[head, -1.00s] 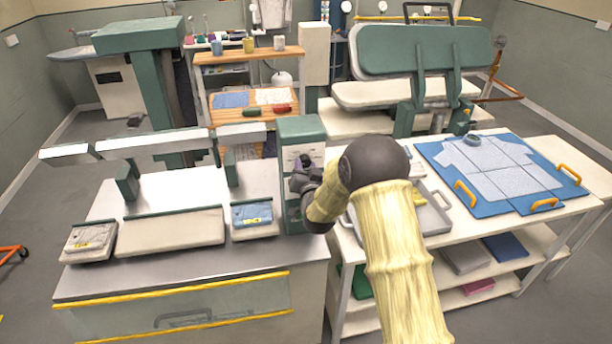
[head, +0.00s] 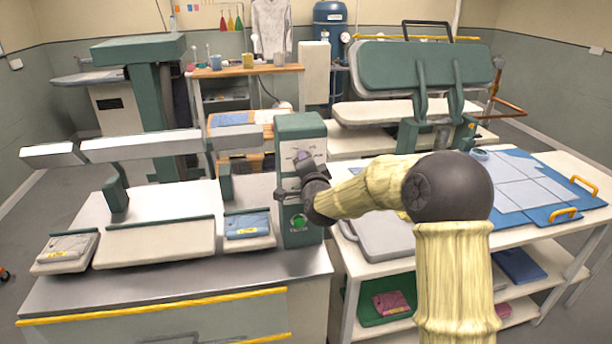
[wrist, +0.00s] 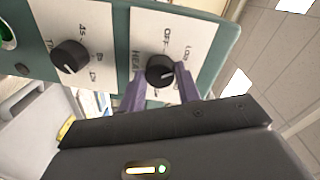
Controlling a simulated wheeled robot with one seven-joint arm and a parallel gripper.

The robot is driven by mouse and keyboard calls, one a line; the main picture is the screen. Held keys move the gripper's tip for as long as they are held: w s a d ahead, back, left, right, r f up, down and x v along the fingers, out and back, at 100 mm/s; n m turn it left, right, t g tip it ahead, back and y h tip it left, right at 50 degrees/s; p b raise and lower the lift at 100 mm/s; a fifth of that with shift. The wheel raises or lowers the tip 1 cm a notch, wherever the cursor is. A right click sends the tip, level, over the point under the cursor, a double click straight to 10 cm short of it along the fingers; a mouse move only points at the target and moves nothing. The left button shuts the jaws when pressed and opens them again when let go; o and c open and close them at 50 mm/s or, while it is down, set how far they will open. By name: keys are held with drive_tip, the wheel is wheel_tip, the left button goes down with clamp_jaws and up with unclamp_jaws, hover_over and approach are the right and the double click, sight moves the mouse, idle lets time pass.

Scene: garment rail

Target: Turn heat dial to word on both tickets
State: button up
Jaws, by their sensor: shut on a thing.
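The heat dial (wrist: 160,70) is a black knob on a pale plate lettered OFF, LOW and HEAT. My gripper (wrist: 161,80) has its purple fingers on either side of the dial and is shut on it. In the head view my gripper (head: 306,168) is at the upper part of the green control box (head: 299,126). A yellow ticket (head: 60,254) lies on the grey folded garment (head: 72,244), another ticket (head: 246,232) on the blue folded garment (head: 238,222). Their words are too small to read.
A second black dial (wrist: 69,56) sits beside the heat dial, with a green button (head: 299,221) below on the box. A long pale pressing board (head: 155,243) lies between the garments. A side table (head: 350,258) with a grey tray (head: 385,238) is under my arm.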

drive_tip(key=shift+m, duration=0.4)
drive_tip(key=o, duration=1)
drive_tip(key=shift+s+b, duration=0.1)
drive_tip(key=shift+b, duration=0.25)
drive_tip(key=b+v, duration=0.4)
drive_tip(key=v, duration=1.3)
drive_tip(key=shift+s+d+b, duration=0.1)
drive_tip(key=shift+d+b, duration=0.05)
drive_tip(key=shift+b, duration=0.2)
